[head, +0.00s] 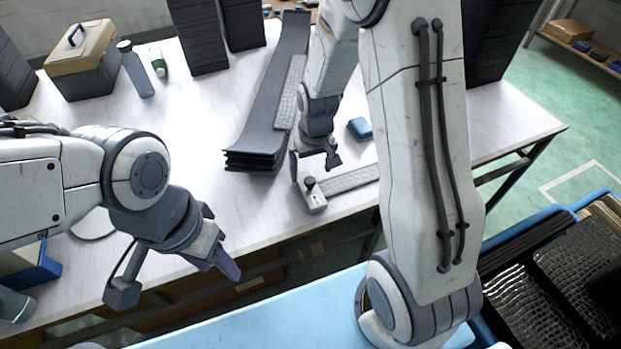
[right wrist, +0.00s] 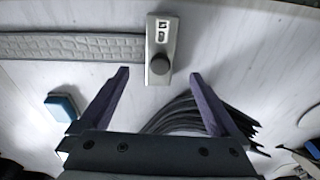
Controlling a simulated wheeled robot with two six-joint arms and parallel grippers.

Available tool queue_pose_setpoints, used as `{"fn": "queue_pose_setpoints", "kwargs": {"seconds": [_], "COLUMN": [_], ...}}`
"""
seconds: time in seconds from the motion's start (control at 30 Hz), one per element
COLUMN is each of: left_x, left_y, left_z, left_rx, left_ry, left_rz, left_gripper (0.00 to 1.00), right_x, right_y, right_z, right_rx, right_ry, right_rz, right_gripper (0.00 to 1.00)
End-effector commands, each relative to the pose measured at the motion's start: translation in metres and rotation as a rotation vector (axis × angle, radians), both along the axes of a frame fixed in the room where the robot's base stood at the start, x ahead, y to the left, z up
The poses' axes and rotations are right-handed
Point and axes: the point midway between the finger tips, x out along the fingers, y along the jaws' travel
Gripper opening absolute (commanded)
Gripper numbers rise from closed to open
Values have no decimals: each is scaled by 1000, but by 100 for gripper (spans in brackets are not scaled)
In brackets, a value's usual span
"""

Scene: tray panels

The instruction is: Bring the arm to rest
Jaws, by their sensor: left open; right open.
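My right gripper (head: 314,164) is over the white table, just behind and above a small pale box with a black knob (head: 315,202). In the right wrist view my right gripper (right wrist: 160,75) has its two purple fingers wide apart with nothing between them. The knob box (right wrist: 163,28) lies ahead of the fingertips there, apart from them. My left gripper (head: 222,264) hangs past the table's front edge, pointing down and to the right. It is open, and I see nothing held in it.
A stack of curved dark panels (head: 262,125) lies left of my right gripper. A blue block (head: 360,127) sits to its right. A grey textured strip (head: 350,179) runs beside the knob box. A toolbox (head: 82,65) and a bottle (head: 135,70) stand at the back left.

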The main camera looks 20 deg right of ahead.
Motion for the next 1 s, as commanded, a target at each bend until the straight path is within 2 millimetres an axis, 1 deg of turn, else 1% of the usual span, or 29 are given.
{"fn": "queue_pose_setpoints", "kwargs": {"seconds": [0.03, 0.1, 0.2, 0.77, 0.87, 0.97, 1.0], "left_x": [0, 0, 0, 0, 0, 0, 0], "left_y": [0, 0, 0, 0, 0, 0, 0], "left_z": [0, 0, 0, 0, 0, 0, 0], "left_rx": [0, 0, 0, 0, 0, 0, 0], "left_ry": [0, 0, 0, 0, 0, 0, 0], "left_rz": [0, 0, 0, 0, 0, 0, 0], "left_gripper": [50, 50, 50, 50, 50, 50, 50], "right_x": [0, -1, -2, -3, -11, -36, -51], "right_y": [0, 0, 0, 1, 18, 55, 73], "right_z": [8, 16, 22, 25, 37, 61, 73], "right_rx": [0, 0, 0, 1, 4, 11, 15], "right_ry": [-4, -3, -1, 0, 0, 5, 8], "right_rz": [0, 0, 0, 3, 44, 139, 190], "right_gripper": [97, 97, 97, 97, 97, 97, 97]}}
